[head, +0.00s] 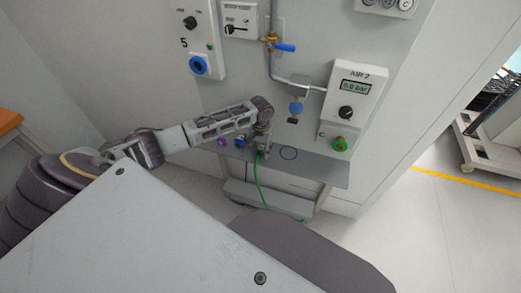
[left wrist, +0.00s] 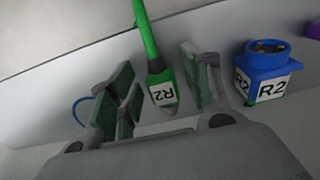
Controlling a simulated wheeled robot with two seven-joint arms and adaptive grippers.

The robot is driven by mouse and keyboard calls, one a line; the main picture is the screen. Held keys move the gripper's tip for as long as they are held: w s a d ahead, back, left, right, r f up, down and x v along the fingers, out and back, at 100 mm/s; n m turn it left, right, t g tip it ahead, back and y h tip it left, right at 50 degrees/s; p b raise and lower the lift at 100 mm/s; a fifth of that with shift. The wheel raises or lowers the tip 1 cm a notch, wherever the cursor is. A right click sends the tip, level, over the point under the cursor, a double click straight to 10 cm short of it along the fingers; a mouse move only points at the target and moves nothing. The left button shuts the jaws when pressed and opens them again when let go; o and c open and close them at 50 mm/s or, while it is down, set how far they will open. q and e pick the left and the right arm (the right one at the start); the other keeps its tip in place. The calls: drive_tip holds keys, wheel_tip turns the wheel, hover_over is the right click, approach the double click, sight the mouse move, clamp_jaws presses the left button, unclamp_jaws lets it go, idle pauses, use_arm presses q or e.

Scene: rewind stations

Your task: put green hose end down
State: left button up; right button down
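The green hose end (left wrist: 160,84), with a black collar and a white R2 label, shows in the left wrist view between the fingers of my left gripper (left wrist: 160,92). Narrow gaps show between it and the finger pads, so the gripper looks open around it. Its tip is partly hidden. A blue holder (left wrist: 266,72) labelled R2 stands beside the gripper on the shelf. In the head view my left gripper (head: 259,145) is over the shelf, and the green hose (head: 259,185) hangs below it. My right gripper is not in view.
The grey shelf (head: 325,170) runs along the wall and has a blue ring mark (head: 288,153) on bare surface. A purple holder (head: 222,141) is to the left. The AIR 2 panel (head: 354,92), a blue fitting (head: 296,107) and a blue-handled valve (head: 284,47) are above.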

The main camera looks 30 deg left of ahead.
sight(260, 150)
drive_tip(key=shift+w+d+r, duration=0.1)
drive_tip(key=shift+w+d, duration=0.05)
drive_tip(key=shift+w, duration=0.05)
use_arm(q)
drive_tip(key=shift+r, duration=0.1)
drive_tip(key=shift+r, duration=0.8)
wheel_tip(260, 150, up, 2)
drive_tip(key=shift+r+p, duration=0.1)
drive_tip(key=shift+p, duration=0.25)
wheel_tip(260, 150, up, 8)
drive_tip(key=p, duration=0.1)
drive_tip(key=shift+w+r+p, duration=0.15)
drive_tip(key=shift+p, duration=0.15)
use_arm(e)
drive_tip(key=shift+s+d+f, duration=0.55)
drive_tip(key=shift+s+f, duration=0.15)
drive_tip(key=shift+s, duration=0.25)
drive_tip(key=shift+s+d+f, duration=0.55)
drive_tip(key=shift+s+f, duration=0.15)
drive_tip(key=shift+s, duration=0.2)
